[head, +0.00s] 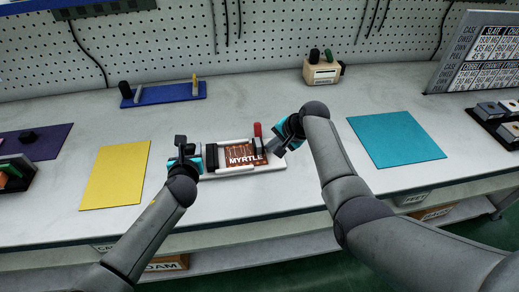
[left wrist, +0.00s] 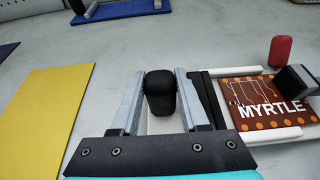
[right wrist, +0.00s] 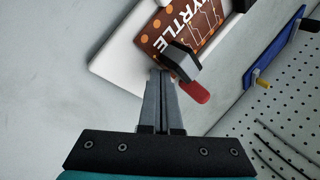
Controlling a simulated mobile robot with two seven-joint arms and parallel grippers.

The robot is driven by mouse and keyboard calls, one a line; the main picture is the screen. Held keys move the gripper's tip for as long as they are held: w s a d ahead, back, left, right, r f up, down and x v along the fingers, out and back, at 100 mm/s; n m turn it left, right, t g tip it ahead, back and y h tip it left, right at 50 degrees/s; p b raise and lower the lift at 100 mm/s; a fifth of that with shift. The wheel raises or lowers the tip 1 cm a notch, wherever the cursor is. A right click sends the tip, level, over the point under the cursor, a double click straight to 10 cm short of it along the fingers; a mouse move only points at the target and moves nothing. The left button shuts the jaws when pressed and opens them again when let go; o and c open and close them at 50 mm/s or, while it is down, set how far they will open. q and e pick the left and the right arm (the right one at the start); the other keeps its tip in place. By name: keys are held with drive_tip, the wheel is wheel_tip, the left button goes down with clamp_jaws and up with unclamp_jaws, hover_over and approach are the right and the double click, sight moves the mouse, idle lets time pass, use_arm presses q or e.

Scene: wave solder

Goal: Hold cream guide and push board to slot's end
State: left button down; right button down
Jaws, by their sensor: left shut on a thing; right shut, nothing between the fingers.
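The cream guide (head: 238,172) lies on the bench at the middle, with light rails on its long sides. The brown board (head: 245,153), lettered MYRTLE, sits between the rails; the board also shows in the left wrist view (left wrist: 268,100). A black bar (left wrist: 209,100) crosses the guide left of the board. My left gripper (head: 187,157) is shut on a black knob (left wrist: 160,92) at the guide's left end. My right gripper (right wrist: 163,78) is shut and empty at the guide's right end, close to a dark block (right wrist: 182,60) by the board's edge. Contact there is unclear.
A red handle (head: 257,130) stands at the guide's far right corner. A yellow mat (head: 115,175) lies left and a teal mat (head: 395,142) right. A blue rack (head: 165,94) and a wooden box (head: 322,72) stand behind. Bench between them is clear.

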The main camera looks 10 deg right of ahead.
sight(260, 146)
use_arm(q)
drive_tip(key=shift+s+f, duration=0.1)
drive_tip(key=shift+f, duration=0.1)
use_arm(e)
drive_tip(key=shift+s+a, duration=0.1)
drive_tip(key=shift+a, duration=2.15)
use_arm(q)
drive_tip(key=shift+d, duration=0.1)
use_arm(e)
drive_tip(key=shift+d, duration=0.1)
drive_tip(key=shift+d, duration=0.45)
drive_tip(key=shift+r, duration=0.3)
drive_tip(key=shift+d+r, duration=0.2)
drive_tip(key=shift+r, duration=3)
use_arm(q)
drive_tip(key=c, duration=0.7)
unclamp_jaws()
drive_tip(key=shift+c, duration=0.2)
drive_tip(key=o, duration=0.4)
drive_tip(key=shift+r, duration=0.15)
